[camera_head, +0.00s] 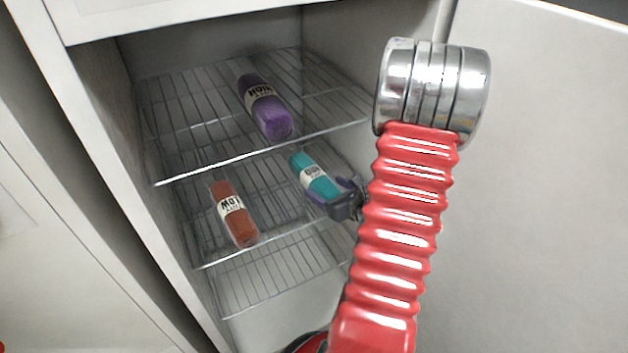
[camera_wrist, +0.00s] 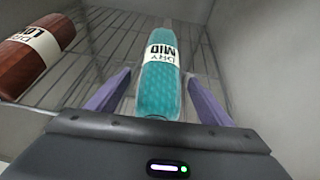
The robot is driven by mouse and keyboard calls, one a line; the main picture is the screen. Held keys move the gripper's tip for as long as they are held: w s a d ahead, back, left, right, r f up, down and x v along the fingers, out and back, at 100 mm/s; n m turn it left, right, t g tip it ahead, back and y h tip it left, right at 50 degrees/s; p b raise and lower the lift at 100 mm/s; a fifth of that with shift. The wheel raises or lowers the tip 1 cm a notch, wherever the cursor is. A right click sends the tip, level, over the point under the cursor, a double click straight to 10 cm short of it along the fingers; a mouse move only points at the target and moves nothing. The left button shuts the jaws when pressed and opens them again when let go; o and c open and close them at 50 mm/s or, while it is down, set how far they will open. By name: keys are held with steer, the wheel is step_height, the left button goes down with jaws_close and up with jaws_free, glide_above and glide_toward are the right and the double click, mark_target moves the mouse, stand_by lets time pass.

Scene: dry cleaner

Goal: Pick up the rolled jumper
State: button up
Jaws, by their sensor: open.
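A teal rolled jumper (camera_head: 301,163) with a white band reading "DRY MID" lies on the middle wire shelf. It also shows in the wrist view (camera_wrist: 158,95), lengthwise between the two purple fingers. My gripper (camera_head: 331,194) is open around its near end, and I cannot tell whether the fingers touch it. A red-brown roll (camera_head: 241,228) with a "DRY LOW" band lies to the left on the same shelf and shows at the wrist view's left edge (camera_wrist: 18,68). A purple roll (camera_head: 273,120) with a "HIGH" band lies on the top wire shelf.
The rolls are inside an open white cabinet. The upper wire shelf (camera_head: 180,126) sits above my gripper, and a lower wire shelf (camera_head: 270,283) is empty. The cabinet's side wall and the open white door (camera_head: 550,180) are to the right.

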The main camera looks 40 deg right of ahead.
mark_target(317, 182)
steer(key=shift+w+d+f, duration=0.1)
steer(key=shift+w+f, duration=0.1)
steer(key=shift+w, duration=0.3)
steer(key=shift+x, duration=2.6)
steer(key=shift+d, duration=0.1)
steer(key=shift+c, duration=0.7)
steer(key=shift+r, duration=0.1)
steer(key=c, duration=1.3)
